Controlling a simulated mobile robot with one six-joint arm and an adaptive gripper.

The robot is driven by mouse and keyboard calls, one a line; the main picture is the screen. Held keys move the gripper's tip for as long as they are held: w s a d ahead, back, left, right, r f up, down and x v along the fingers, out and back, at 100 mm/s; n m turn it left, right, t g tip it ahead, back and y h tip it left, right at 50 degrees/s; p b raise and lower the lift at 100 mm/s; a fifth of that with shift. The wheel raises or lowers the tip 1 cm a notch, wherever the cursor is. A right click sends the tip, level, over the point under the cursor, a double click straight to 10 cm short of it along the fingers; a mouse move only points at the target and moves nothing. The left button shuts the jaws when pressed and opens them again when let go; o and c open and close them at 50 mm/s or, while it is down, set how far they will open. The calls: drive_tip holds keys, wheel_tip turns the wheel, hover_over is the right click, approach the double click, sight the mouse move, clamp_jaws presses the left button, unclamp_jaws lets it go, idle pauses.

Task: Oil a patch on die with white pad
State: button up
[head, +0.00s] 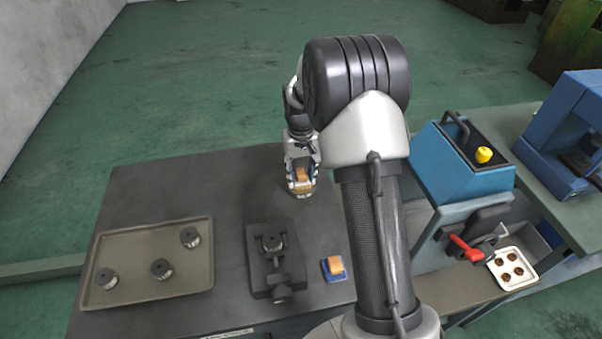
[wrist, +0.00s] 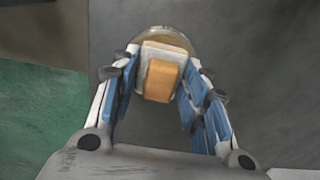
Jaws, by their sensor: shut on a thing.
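My gripper (head: 301,172) is shut on the white pad (wrist: 151,52), holding it by its orange block handle (wrist: 163,80). The pad is over a round, shallow, tan dish (wrist: 172,34) near the far edge of the table; whether it touches the dish I cannot tell. In the head view the dish (head: 301,193) shows just under the fingertips. A die (head: 272,242) with a dark round top sits in a dark clamp-like fixture (head: 287,279) nearer the front, apart from my gripper. Three similar dies (head: 161,268) stand on the tray (head: 135,237) at the left.
A second pad with a blue base (head: 334,269) and orange handle lies right of the fixture. A blue machine (head: 455,170) with a yellow knob and red lever stands at the right, beside a white tray (head: 528,262) of several brown round pieces. The table's middle (head: 232,190) is clear.

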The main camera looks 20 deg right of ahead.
sight(301, 172)
wheel_tip(301, 172, up, 7)
drive_tip(key=p, duration=0.5)
drive_tip(key=shift+p, duration=0.3)
drive_tip(key=shift+f, duration=0.1)
idle(0.6)
